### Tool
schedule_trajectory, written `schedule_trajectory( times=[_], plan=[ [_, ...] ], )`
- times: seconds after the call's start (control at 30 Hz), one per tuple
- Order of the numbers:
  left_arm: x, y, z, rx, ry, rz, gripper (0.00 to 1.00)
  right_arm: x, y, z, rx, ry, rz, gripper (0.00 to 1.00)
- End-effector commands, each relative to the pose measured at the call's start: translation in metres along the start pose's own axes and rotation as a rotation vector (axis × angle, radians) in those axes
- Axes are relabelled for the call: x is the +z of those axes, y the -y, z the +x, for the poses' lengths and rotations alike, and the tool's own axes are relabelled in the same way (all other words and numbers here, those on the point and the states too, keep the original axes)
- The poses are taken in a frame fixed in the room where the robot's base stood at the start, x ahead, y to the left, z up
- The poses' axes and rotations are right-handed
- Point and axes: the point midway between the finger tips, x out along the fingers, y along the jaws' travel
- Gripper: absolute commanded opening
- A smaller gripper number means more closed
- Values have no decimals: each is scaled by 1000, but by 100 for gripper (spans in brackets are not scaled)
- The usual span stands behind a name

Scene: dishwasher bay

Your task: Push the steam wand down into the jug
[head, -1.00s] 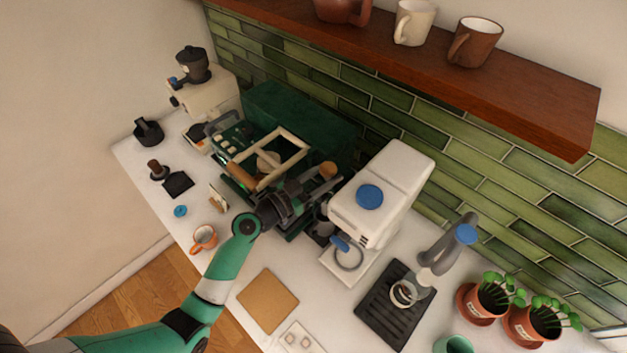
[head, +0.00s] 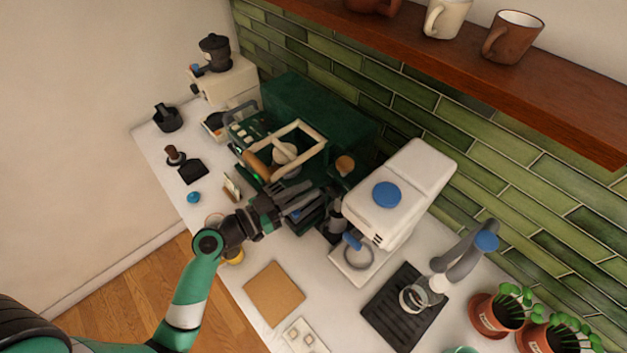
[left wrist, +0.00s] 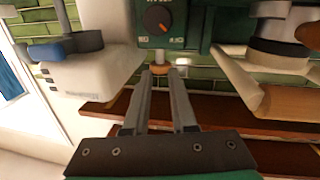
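The dark green espresso machine (head: 300,100) stands against the tiled wall, with a wooden knob (head: 345,163) at its right side. My left gripper (head: 322,198) is in front of the machine's right part, between it and the white appliance. In the left wrist view its two fingers (left wrist: 162,76) are apart with nothing held between them. A small wooden-tipped part (left wrist: 160,70) shows just beyond the fingertips, below a dial (left wrist: 157,20) with an orange pointer; contact cannot be told. I cannot make out the steam wand or the jug, perhaps behind my gripper. My right gripper is out of view.
A white appliance (head: 400,195) with a blue lid stands close right of my left gripper. A brown board (head: 274,294) lies at the counter front. A mug shelf (head: 480,70) hangs above.

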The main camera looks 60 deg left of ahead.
Motion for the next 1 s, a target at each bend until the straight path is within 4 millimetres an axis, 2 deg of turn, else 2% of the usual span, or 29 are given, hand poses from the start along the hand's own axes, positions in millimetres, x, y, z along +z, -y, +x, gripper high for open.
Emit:
schedule_trajectory(
  times=[0.03,0.1,0.17,0.23,0.3,0.37,0.5,0.73,0.87,1.0],
  plan=[
    [3,3,-1,-19,34,-30,14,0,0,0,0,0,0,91],
    [-6,7,-6,-72,99,-52,1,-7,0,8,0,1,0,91],
    [-29,5,-10,-124,147,-49,0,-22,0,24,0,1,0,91],
    [-68,-2,-14,-181,178,-17,0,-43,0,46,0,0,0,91],
    [-97,-12,-17,-202,185,42,0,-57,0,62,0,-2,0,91],
    [-112,-22,-16,-190,178,73,0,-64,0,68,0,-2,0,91],
    [-112,-35,-12,-155,181,73,0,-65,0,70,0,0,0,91],
    [-108,-33,-1,-153,180,73,0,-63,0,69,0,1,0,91],
    [-104,-30,20,-152,180,72,0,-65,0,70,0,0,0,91],
    [-99,-25,50,-153,181,73,0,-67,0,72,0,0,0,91]
  ],
)
